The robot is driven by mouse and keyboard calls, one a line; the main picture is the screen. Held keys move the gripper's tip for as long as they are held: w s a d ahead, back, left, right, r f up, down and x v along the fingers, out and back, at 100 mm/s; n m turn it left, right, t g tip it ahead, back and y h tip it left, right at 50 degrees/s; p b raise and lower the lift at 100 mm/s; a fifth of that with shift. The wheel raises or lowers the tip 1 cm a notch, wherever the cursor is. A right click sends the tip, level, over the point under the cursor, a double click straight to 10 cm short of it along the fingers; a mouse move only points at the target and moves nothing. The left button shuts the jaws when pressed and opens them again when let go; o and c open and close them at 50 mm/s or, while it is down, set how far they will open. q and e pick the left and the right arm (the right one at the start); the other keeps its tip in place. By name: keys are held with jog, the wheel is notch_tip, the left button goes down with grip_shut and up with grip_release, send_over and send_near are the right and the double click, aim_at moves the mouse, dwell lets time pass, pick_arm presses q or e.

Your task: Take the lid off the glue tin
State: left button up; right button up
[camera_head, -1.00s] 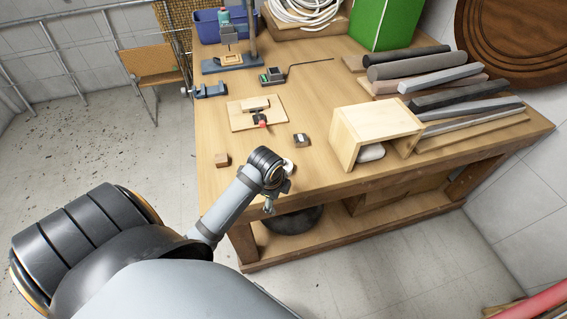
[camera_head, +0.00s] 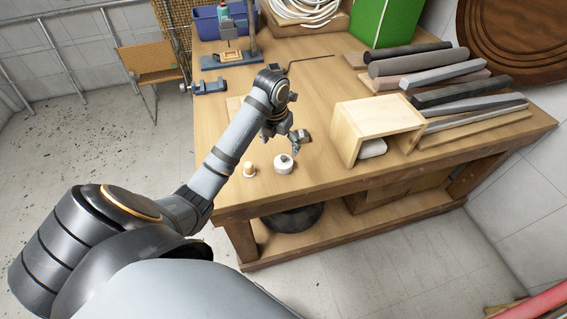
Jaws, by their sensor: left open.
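A small white round tin (camera_head: 284,165) with a dark spot on top stands near the front edge of the workbench. I take it to be the glue tin; its lid is too small to make out separately. My left gripper (camera_head: 290,143) is open and empty. It shows just behind and above the tin in the picture, apart from it. My right gripper is out of view.
My arm hides part of the bench (camera_head: 325,170).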

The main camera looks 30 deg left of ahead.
aim_at(283, 157)
pick_arm(q)
jog(key=f+b, duration=0.1)
jog(key=f, duration=0.1)
jog(key=f+b, duration=0.1)
jog(key=shift+w+f, duration=0.35)
jog(key=f, duration=0.1)
jog(key=w+f+p, duration=0.1)
jog(key=f, duration=0.1)
jog(key=shift+f, duration=0.55)
jog(key=c, duration=1.1)
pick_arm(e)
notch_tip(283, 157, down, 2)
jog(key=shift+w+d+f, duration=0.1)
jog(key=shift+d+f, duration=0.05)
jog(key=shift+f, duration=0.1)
